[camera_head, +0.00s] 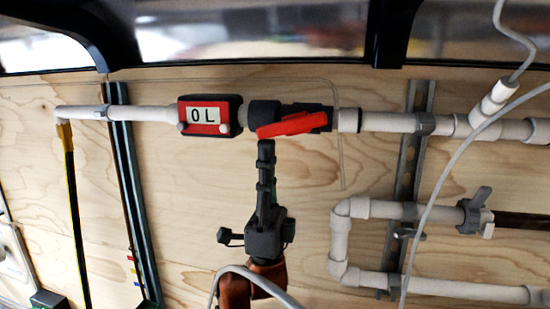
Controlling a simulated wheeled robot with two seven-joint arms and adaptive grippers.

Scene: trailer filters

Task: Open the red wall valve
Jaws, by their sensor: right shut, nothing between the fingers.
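The red wall valve handle (292,125) sits on the white horizontal pipe along the wooden wall, in the upper middle of the head view. The handle lies nearly along the pipe, tilted slightly, with its left end lower. My right gripper (265,147) comes up from below with its fingers pointing up. It is shut and empty, with its tips just under the handle's left end. I cannot tell whether the tips touch the handle. My left gripper is not in view.
A red meter (205,116) reading "0 L" sits on the pipe left of the valve. Lower right are white pipes (340,240) and a grey valve (475,211). A pale cable (440,180) hangs at the right. Bare wooden wall lies around my gripper.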

